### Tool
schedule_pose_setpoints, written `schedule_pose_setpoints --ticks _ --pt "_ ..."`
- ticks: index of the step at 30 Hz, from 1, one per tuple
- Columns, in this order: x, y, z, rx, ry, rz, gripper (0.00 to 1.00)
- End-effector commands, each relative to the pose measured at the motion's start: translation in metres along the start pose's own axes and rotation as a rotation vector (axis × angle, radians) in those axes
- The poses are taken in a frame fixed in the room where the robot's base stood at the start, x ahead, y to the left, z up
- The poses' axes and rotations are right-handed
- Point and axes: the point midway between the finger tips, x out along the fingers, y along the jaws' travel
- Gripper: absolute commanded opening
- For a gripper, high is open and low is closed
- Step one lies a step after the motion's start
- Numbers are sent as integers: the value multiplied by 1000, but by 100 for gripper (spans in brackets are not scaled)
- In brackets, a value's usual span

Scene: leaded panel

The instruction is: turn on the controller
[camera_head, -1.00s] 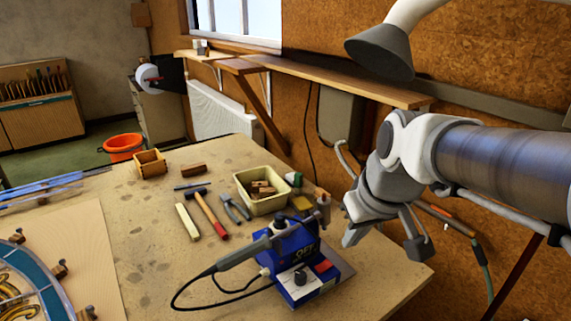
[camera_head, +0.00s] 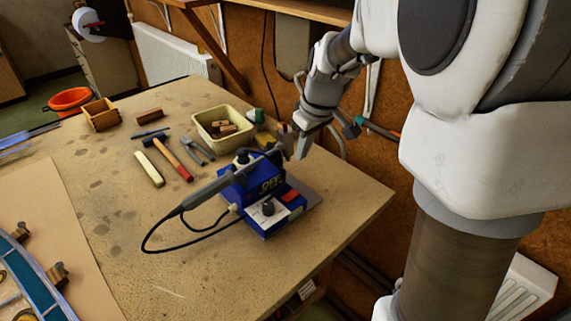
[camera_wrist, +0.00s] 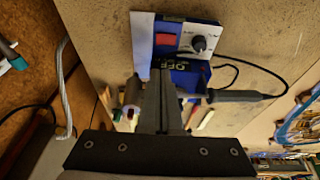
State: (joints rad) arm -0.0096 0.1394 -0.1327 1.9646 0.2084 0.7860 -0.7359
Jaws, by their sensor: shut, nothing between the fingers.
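The controller (camera_head: 262,190) is a blue box on the wooden bench, with a black knob on a white panel, a red switch (camera_head: 290,196) and a display that reads OFF. It also shows at the top of the wrist view (camera_wrist: 180,55), with its red switch (camera_wrist: 166,39) and knob (camera_wrist: 199,43). A soldering iron (camera_head: 215,187) rests at its left on a cable. My gripper (camera_head: 303,153) is behind and right of the controller, pointing down. It is shut and empty. In the wrist view the closed fingers (camera_wrist: 160,85) reach toward the controller's display side; contact cannot be told.
A cream tub (camera_head: 222,128) with wooden blocks, pliers (camera_head: 197,150) and a hammer (camera_head: 172,160) lie behind the controller. A leaded panel (camera_head: 35,270) is at the left. The bench in front of the controller is clear.

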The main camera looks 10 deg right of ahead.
Motion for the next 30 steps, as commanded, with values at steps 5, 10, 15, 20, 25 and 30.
schedule_pose_setpoints --ticks 5,10,15,20,25,30 --pt "1 0 0 1 -1 0 0" --pt "17 -1 1 1 -4 -2 0" --pt "51 -1 2 1 -6 -3 0" --pt "86 -1 2 1 -6 -3 0" --pt "115 1 5 4 -3 -1 0" --pt "132 2 10 2 -2 -1 0"
